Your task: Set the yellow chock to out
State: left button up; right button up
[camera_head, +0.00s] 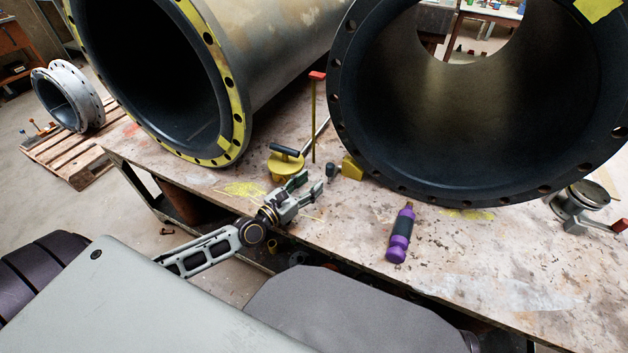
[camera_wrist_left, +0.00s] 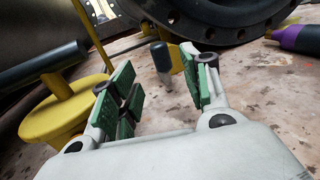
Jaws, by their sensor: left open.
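The yellow chock (camera_head: 351,167) is a small yellow block with a dark knob on its left side, on the table against the foot of the right pipe. In the left wrist view its dark knob (camera_wrist_left: 161,57) shows between my finger pads and beyond them, and part of the yellow block is hidden behind the right finger. My left gripper (camera_head: 311,184) is open and empty, low over the table, just left of the knob and apart from it. My right gripper is not in view.
A yellow disc with a black bar handle (camera_head: 285,163) stands close left of my gripper. A thin yellow post with a red top (camera_head: 314,115) rises behind. A purple bottle-shaped tool (camera_head: 401,235) lies to the right. Two large flanged pipes fill the back of the table.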

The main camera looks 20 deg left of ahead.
pick_arm(q)
jog(key=shift+v, duration=1.1)
